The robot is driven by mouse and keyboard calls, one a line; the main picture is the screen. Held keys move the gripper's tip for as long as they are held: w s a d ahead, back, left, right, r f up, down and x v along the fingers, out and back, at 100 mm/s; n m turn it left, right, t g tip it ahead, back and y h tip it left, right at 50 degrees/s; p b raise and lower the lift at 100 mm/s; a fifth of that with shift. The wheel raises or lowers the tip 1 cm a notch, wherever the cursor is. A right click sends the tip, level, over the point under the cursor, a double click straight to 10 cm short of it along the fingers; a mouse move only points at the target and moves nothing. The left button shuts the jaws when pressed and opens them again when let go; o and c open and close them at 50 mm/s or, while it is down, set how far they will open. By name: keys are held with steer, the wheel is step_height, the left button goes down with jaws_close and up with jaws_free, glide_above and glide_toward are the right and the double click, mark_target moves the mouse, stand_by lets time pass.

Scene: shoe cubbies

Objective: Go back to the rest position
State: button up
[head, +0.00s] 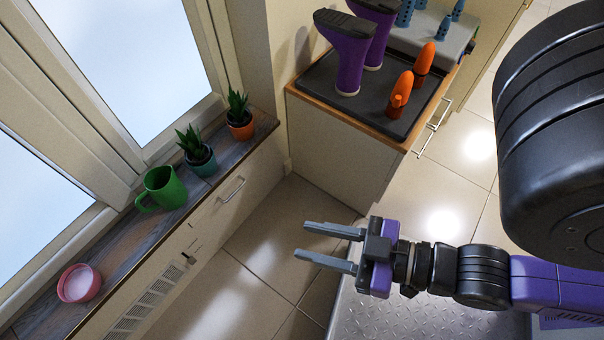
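My gripper (327,247) is in the lower middle of the head view. Its two grey fingers are apart and point left, with nothing between them. It hangs over the tiled floor and the edge of a metal tread plate, apart from all the furniture. My arm reaches in from the right edge.
A windowsill (120,243) at left holds a pink bowl (79,284), a green mug (164,188) and two potted plants (198,152). A cabinet (341,141) at the top bears a dark tray (325,88) with purple boots (349,62) and orange shoes (400,92). The tiled floor (262,247) between is clear.

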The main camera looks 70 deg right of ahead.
step_height(320, 180, up, 25)
steer(key=p, duration=2.5)
